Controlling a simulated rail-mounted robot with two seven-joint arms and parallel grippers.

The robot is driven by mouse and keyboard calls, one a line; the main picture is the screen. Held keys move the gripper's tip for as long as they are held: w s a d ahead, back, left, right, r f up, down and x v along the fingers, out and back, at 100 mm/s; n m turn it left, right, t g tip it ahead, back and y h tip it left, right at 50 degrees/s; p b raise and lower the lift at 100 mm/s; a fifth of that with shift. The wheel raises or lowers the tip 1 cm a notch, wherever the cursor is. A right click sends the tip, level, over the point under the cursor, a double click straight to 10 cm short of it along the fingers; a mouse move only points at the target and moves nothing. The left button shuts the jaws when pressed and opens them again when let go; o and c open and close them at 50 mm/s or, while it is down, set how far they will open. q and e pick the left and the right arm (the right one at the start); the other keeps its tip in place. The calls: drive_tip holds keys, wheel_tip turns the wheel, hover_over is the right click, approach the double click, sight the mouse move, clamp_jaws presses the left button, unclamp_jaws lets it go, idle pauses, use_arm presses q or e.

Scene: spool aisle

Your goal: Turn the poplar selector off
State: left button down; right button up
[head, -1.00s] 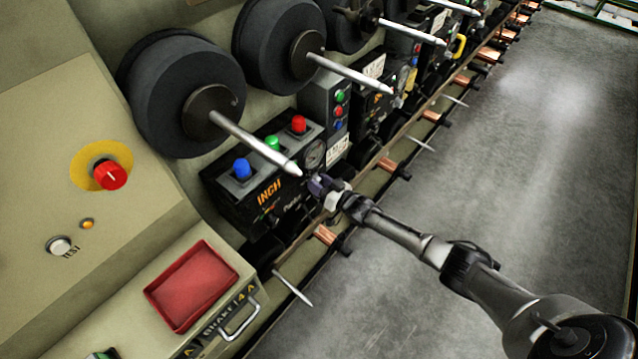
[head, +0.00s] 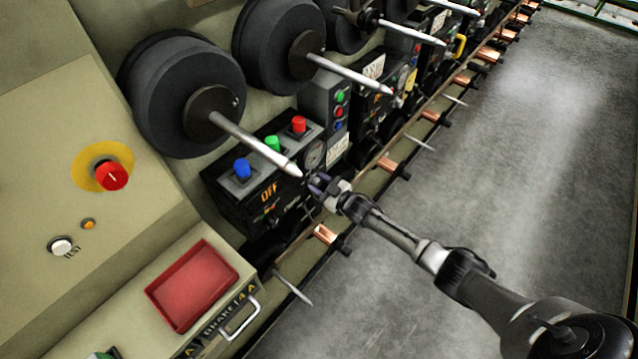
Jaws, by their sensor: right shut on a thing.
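A dark control box (head: 235,205) at the middle left carries blue, green and red buttons on top. Its front face reads OFF in orange letters, with small lettering near it too small to read surely. My right gripper (head: 316,184) is shut at the right end of this front face, just below the round gauge (head: 315,153). The poplar selector is hidden by the fingers, which are closed on it. My left gripper is not in view.
A pale pointed spindle (head: 255,145) sticks out above the box, its tip close to my right gripper. A red tray (head: 192,286) and a red emergency knob (head: 112,176) are at the left. Copper rollers (head: 326,235) line the machine's lower edge. The grey floor (head: 540,150) is clear.

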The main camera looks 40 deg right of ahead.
idle(0.6)
drive_tip(key=o, duration=0.9)
drive_tip(key=shift+s, duration=0.1)
drive_tip(key=shift+s+d, duration=0.1)
drive_tip(key=shift+s, duration=0.3)
drive_tip(key=s, duration=0.4)
drive_tip(key=s+d+p, duration=0.1)
drive_tip(key=s, duration=0.3)
drive_tip(key=s+d+p, duration=0.1)
drive_tip(key=s, duration=0.3)
drive_tip(key=shift+s+d, duration=0.2)
drive_tip(key=shift+s, duration=0.05)
